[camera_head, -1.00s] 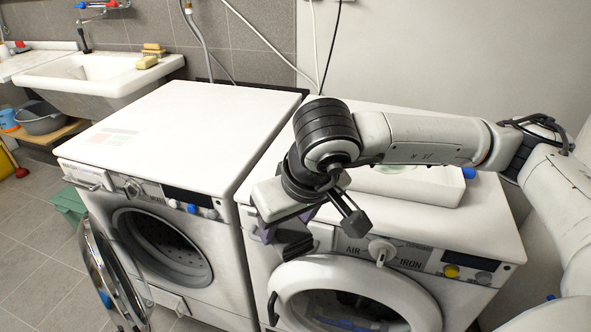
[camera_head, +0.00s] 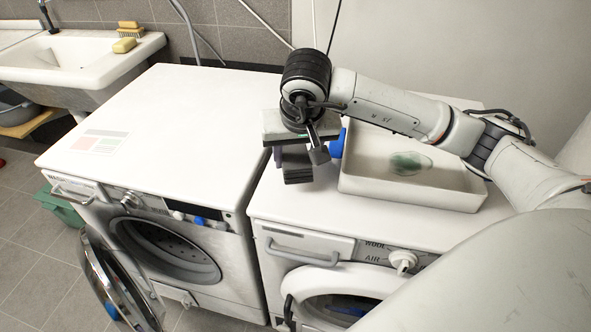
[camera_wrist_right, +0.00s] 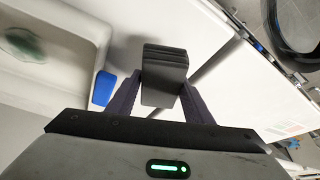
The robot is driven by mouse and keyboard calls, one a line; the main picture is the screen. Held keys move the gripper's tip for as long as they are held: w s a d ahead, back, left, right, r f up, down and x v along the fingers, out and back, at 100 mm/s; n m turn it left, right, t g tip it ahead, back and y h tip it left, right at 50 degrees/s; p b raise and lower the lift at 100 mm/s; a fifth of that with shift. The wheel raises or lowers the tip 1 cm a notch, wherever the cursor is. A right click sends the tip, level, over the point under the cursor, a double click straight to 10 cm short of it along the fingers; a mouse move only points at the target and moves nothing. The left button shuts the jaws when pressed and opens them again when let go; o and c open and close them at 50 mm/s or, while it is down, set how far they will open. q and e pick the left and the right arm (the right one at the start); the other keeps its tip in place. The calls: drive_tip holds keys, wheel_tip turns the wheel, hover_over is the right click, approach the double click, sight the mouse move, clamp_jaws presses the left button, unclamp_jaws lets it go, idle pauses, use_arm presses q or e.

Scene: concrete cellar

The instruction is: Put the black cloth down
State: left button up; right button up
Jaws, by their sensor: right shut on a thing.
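The black cloth (camera_head: 297,167) is a small folded stack of dark layers. My right gripper (camera_wrist_right: 161,82) is shut on it; the cloth shows between the two purple-grey fingers in the right wrist view (camera_wrist_right: 165,64). In the head view the right gripper (camera_head: 293,150) is over the left part of the right machine's white top (camera_head: 290,205), close to the gap between the machines. I cannot tell whether the cloth touches the top. My left gripper is not in view.
A white tray (camera_head: 410,198) with a greenish patch (camera_head: 407,163) inside stands right of the cloth. A blue object (camera_head: 338,145) is at its left side. A sink (camera_head: 75,65) is back left.

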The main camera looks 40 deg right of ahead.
drive_tip(key=shift+f, duration=0.7)
wheel_tip(320, 180, down, 3)
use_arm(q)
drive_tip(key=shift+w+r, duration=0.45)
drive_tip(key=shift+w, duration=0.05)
use_arm(e)
drive_tip(key=shift+f, duration=0.25)
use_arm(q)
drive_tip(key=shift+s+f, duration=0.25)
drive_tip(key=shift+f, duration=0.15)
use_arm(e)
drive_tip(key=o, duration=0.9)
drive_tip(key=shift+o, duration=0.2)
